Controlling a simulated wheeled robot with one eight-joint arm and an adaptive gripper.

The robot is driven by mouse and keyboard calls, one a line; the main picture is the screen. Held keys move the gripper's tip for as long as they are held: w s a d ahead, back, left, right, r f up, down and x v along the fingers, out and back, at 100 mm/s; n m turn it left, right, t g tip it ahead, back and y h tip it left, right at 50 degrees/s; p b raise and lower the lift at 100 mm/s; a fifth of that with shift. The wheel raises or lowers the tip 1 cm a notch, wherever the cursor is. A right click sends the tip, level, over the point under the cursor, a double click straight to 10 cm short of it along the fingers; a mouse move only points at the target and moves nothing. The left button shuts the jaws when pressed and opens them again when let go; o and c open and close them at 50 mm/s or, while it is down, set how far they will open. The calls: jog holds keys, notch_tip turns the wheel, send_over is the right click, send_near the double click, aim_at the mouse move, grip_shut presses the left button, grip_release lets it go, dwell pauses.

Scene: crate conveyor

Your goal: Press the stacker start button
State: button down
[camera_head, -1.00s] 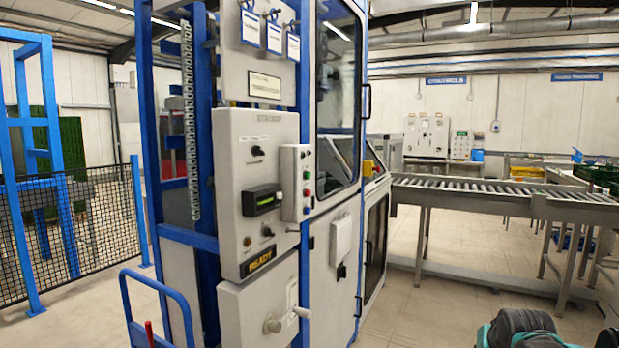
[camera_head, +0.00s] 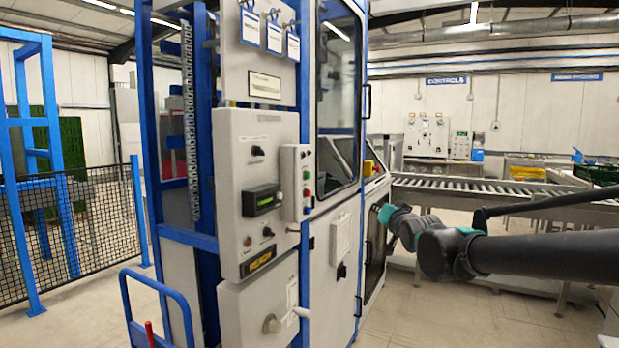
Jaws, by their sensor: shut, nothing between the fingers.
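The stacker is a tall blue-framed machine with a grey control panel (camera_head: 240,150) on its front. A narrow grey button box (camera_head: 290,200) is fixed to the panel's right edge. On it are a green button (camera_head: 307,175), a red button (camera_head: 307,192) and further small controls; their labels are too small to read. My arm reaches in from the right. My gripper (camera_head: 377,208) is at its far end, small and partly hidden by my wrist. It is shut and empty, in front of the machine's lower right side, right of the button box and apart from it in the picture.
A roller conveyor (camera_head: 480,187) runs right from the machine. A blue handrail (camera_head: 155,300) stands at the front left, with a mesh fence (camera_head: 75,240) behind it. A lever handle (camera_head: 301,312) juts out below the panel. The floor before the machine is clear.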

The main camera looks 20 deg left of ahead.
aim_at(309, 176)
jog(key=s+a+r+y, duration=0.2)
jog(key=a+r+y, duration=0.1)
jog(key=a+r, duration=0.5)
jog(key=shift+a+r+t, duration=0.2)
jog(key=shift+a+t, duration=0.1)
jog(key=shift+a, duration=0.15)
jog(key=shift+w+a, duration=0.1)
jog(key=a, duration=0.8)
jog(key=shift+w+a, duration=0.3)
jog(key=shift+a, duration=0.1)
dwell(0.9)
jog(key=shift+a, duration=0.3)
